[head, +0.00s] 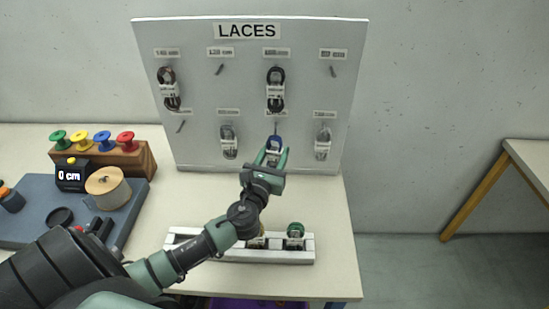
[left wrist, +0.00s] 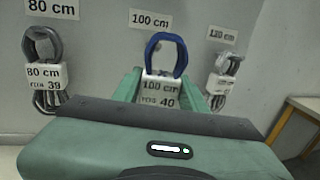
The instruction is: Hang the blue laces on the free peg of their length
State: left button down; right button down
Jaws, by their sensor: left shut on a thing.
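The blue laces (head: 276,142) are a loop with a white band reading 100 cm, fits 40, legible in the left wrist view (left wrist: 183,58). My left gripper (head: 272,158) is shut on them at the band, in front of the lower row of the LACES board (head: 200,75). The loop stands upright just below a peg (head: 276,127) and the 100 cm label (left wrist: 151,20). I cannot tell whether the loop is around the peg or in front of it. My right gripper is not in view.
Grey laces (head: 228,141) marked 80 cm hang left, and other grey laces (head: 322,142) hang right under a 120 cm label (left wrist: 222,34). Dark laces (head: 275,88) hang above. A white rack (head: 308,254) with a green-topped item (head: 295,230) stands in front. Spools (head: 104,141) stand left.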

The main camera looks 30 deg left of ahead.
aim_at(279, 134)
pick_arm(q)
jog(key=shift+w+a+f+b, duration=0.1)
jog(key=shift+w+a+b, duration=0.25)
jog(key=shift+w, duration=0.3)
jog(key=shift+w+a+f+b, duration=0.1)
jog(key=shift+w+a, duration=0.35)
jog(key=shift+w, duration=0.2)
jog(key=shift+w+a+f+b, duration=0.1)
jog(key=shift+w+a+b, duration=0.25)
jog(key=shift+w, duration=0.3)
jog(key=shift+w+a+f, duration=0.3)
jog(key=shift+w+a, duration=0.1)
jog(key=shift+w, duration=0.15)
jog(key=c, duration=0.7)
grip_release()
